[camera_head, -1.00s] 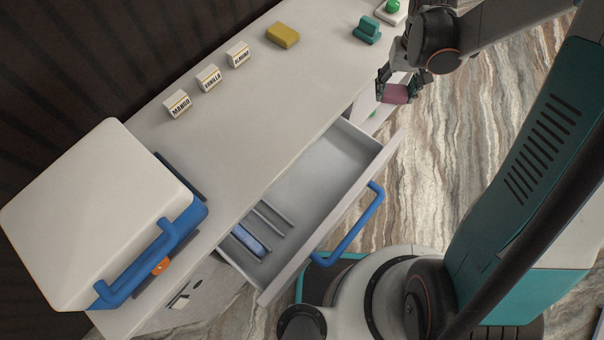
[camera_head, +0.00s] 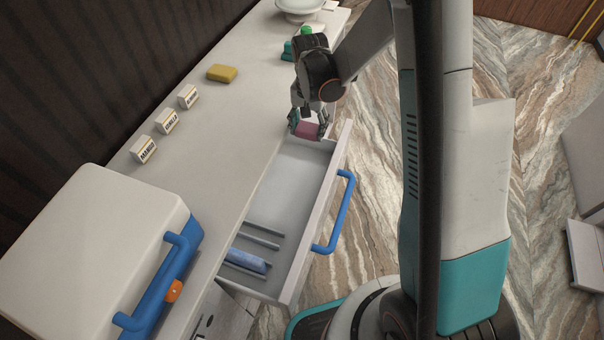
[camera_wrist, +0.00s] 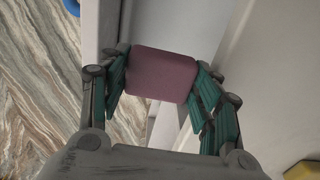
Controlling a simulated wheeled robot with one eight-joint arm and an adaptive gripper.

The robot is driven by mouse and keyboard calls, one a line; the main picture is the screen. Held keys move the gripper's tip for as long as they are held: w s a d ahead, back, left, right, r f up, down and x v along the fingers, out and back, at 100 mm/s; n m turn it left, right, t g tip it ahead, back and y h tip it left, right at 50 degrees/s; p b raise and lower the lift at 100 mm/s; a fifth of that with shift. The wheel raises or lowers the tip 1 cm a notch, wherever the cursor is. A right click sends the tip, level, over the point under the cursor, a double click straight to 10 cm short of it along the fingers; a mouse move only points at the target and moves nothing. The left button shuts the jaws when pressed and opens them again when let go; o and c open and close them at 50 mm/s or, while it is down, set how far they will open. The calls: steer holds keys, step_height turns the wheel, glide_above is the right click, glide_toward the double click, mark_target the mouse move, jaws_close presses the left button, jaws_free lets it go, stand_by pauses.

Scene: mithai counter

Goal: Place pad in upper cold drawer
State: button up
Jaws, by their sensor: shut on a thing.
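A pink pad (camera_head: 308,131) is held between the fingers of my gripper (camera_head: 307,124). In the wrist view the pad (camera_wrist: 162,75) sits between the two green fingers, gripped at its sides. My gripper is above the far end of an open drawer (camera_head: 335,187) with a blue handle (camera_head: 336,213). The drawer is pulled out from the counter's front. Near its near end lies a blue bar-like item (camera_head: 246,260) between thin grey dividers (camera_head: 262,234). The drawer's far corner is partly hidden by my gripper.
The white counter top (camera_head: 215,130) holds a white box with a blue handle (camera_head: 100,255), three labelled blocks (camera_head: 167,121), a yellow block (camera_head: 222,73) and a teal item (camera_head: 288,50). A white bowl (camera_head: 300,8) stands at the far end. The drawer's middle is clear.

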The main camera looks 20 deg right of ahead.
mark_target(307, 176)
step_height(307, 176, down, 22)
steer(key=b, duration=0.7)
steer(key=shift+f, duration=0.15)
steer(key=o, duration=0.9)
steer(key=shift+o, duration=0.2)
step_height(307, 176, up, 8)
steer(key=p, duration=0.2)
steer(key=shift+p, duration=0.35)
steer(key=shift+f, duration=0.1)
